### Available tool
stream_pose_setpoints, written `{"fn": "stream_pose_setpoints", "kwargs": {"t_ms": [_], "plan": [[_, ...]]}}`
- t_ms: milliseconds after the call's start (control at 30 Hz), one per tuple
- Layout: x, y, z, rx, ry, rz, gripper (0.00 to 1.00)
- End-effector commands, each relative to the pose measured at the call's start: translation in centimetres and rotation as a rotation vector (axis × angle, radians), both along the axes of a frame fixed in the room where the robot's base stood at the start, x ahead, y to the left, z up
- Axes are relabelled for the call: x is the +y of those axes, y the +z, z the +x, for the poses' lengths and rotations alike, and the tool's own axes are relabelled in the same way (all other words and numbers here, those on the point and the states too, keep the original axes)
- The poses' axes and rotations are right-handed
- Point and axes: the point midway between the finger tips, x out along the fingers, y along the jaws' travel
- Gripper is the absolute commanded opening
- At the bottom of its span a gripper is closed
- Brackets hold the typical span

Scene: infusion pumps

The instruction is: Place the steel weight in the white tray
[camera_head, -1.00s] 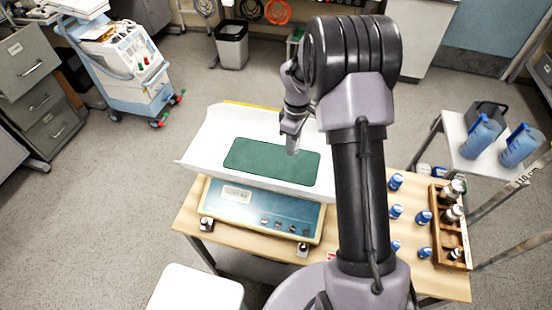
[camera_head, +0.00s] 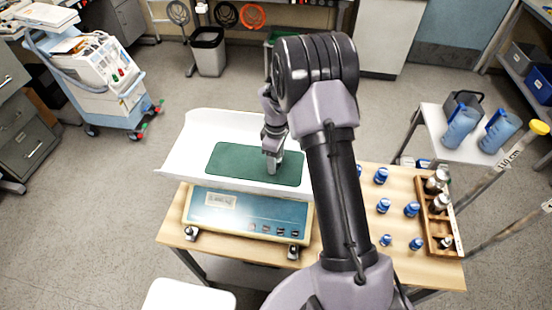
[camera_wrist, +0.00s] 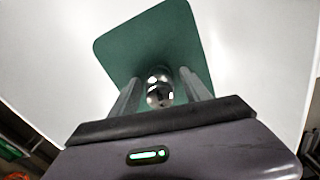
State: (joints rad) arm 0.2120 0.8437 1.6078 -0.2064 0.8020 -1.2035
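The white tray (camera_head: 186,145) is a wide pan on top of a blue-fronted scale (camera_head: 245,215). A green mat (camera_head: 228,165) lies in it. My gripper (camera_head: 272,170) points down over the right half of the mat, low above it. In the wrist view, the shiny steel weight (camera_wrist: 159,88) shows between the two fingers of my gripper (camera_wrist: 160,78), over the green mat. Gaps show on both sides of the weight, so the fingers look open around it. Whether its base touches the mat is unclear. The weight is hard to make out in the head view.
Several blue-capped bottles (camera_head: 383,205) stand on the wooden table right of my arm. A wooden rack (camera_head: 424,215) with metal weights is at its right edge. A side table with blue jugs (camera_head: 460,127) stands further right. A white stool (camera_head: 188,297) is in front.

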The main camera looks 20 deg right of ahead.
Motion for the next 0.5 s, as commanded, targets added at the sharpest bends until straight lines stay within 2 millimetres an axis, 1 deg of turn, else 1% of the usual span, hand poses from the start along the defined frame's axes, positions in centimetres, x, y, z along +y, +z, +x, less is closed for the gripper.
{"fn": "stream_pose_setpoints", "kwargs": {"t_ms": [67,167,267,300,400,500], "plan": [[0.0,0.0,0.0,0.000,0.000,0.000,0.56],[0.0,0.9,0.1,-0.002,0.000,-0.001,0.56],[0.0,3.5,0.1,-0.003,0.000,-0.001,0.56],[0.0,4.8,0.1,-0.004,0.000,-0.001,0.56],[0.0,7.7,0.1,-0.004,0.000,-0.001,0.56],[0.0,10.1,0.0,-0.003,0.000,-0.001,0.56]]}}
